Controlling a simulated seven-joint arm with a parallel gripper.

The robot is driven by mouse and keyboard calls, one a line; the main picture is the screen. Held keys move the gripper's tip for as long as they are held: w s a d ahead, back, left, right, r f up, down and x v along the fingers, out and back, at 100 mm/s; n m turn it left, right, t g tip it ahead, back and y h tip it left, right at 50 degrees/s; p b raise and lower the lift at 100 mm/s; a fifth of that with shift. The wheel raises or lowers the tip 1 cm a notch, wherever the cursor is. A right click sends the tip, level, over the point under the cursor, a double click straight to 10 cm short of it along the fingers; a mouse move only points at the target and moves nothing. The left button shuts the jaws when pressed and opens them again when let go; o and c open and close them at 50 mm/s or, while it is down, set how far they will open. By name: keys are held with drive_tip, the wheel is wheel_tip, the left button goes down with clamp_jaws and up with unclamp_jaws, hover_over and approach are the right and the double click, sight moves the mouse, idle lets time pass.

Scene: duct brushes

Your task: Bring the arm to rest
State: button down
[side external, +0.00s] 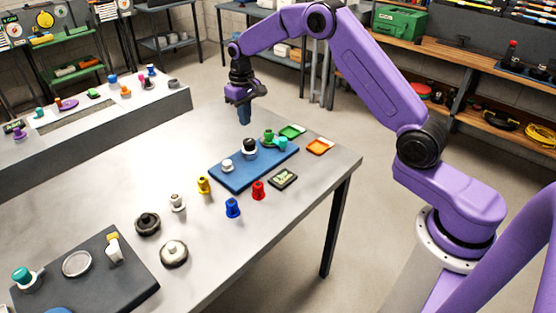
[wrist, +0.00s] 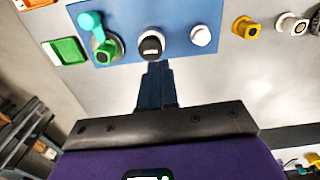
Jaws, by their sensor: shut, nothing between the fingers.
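My gripper (side external: 244,115) is at the end of the purple arm, above the far part of the grey table (side external: 120,165). Its dark blue fingers point down and are shut with nothing between them. In the wrist view the closed fingers (wrist: 155,80) show against the table, their tips near the edge of the blue board (wrist: 120,15) in the picture. The blue board (side external: 225,178) carries a black-and-white piece (side external: 249,147), a white knob (side external: 227,165) and green and teal pieces (side external: 270,138). The gripper is apart from all of them.
A dark board (side external: 95,285) with several parts lies at the near left. Open table surrounds the gripper's left.

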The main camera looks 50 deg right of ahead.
drive_tip(key=s+a+r+n, duration=0.2)
drive_tip(key=s+a+r, duration=0.15)
drive_tip(key=s, duration=0.35)
drive_tip(key=s+a+r+n, duration=0.2)
drive_tip(key=s+a, duration=0.2)
drive_tip(key=s, duration=0.2)
drive_tip(key=s+a+r+n, duration=0.2)
drive_tip(key=s+a+r, duration=0.15)
drive_tip(key=s, duration=0.35)
drive_tip(key=s+d+n, duration=0.2)
drive_tip(key=s+n, duration=0.1)
drive_tip(key=s, duration=0.9)
drive_tip(key=s+d+n, duration=0.3)
drive_tip(key=s, duration=0.9)
drive_tip(key=shift+s+d+f, duration=0.2)
drive_tip(key=shift+s+d, duration=0.05)
drive_tip(key=shift+s, duration=0.15)
